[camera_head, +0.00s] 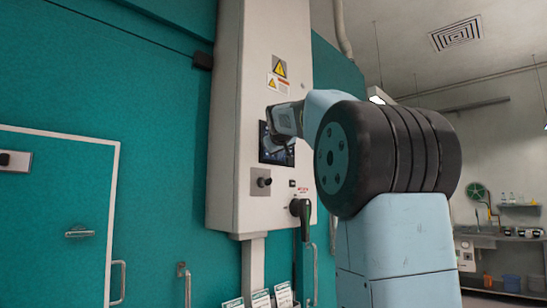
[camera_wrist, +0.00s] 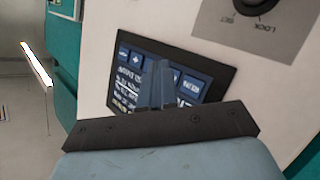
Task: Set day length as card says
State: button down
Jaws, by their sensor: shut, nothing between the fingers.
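A dark touch screen (camera_head: 263,152) is set in the front of a pale control cabinet (camera_head: 240,110). In the wrist view the screen (camera_wrist: 125,75) shows tilted, with blue buttons along one edge, one marked plus, and white text rows too small to read. My gripper (camera_wrist: 157,66) is shut and empty, its fingers in front of the screen and covering its middle. I cannot tell whether the fingertips touch it. Several white cards, one of them here (camera_head: 260,299), stand at the bottom edge of the head view; their writing is unreadable.
A knob (camera_head: 262,182) on a grey plate sits below the screen; the wrist view shows it (camera_wrist: 257,3) with LOCK lettering. A black rotary handle (camera_head: 300,208) juts out lower right. Yellow warning labels (camera_head: 279,67) are above. A teal door (camera_head: 55,220) stands left.

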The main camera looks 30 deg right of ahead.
jog(key=shift+s, duration=0.1)
jog(key=shift+s+d, duration=0.2)
jog(key=shift+s, duration=0.35)
jog(key=s, duration=0.1)
jog(key=s+d, duration=0.1)
jog(key=s, duration=0.2)
jog(key=shift+s+d, duration=0.35)
jog(key=shift+d, duration=0.05)
dwell(2.4)
jog(key=s+a+f+g+y, duration=0.2)
jog(key=s+a+f, duration=0.5)
jog(key=s+f, duration=0.3)
jog(key=s+a+f+g+y, duration=0.2)
jog(key=s+a+f, duration=0.5)
jog(key=f, duration=1.2)
jog(key=s+a+f+g+y, duration=0.1)
jog(key=s+a+f+g, duration=0.2)
jog(key=s+a+f, duration=0.4)
jog(key=s+f, duration=0.7)
jog(key=f, duration=0.1)
jog(key=shift+s+m+g+y, duration=0.4)
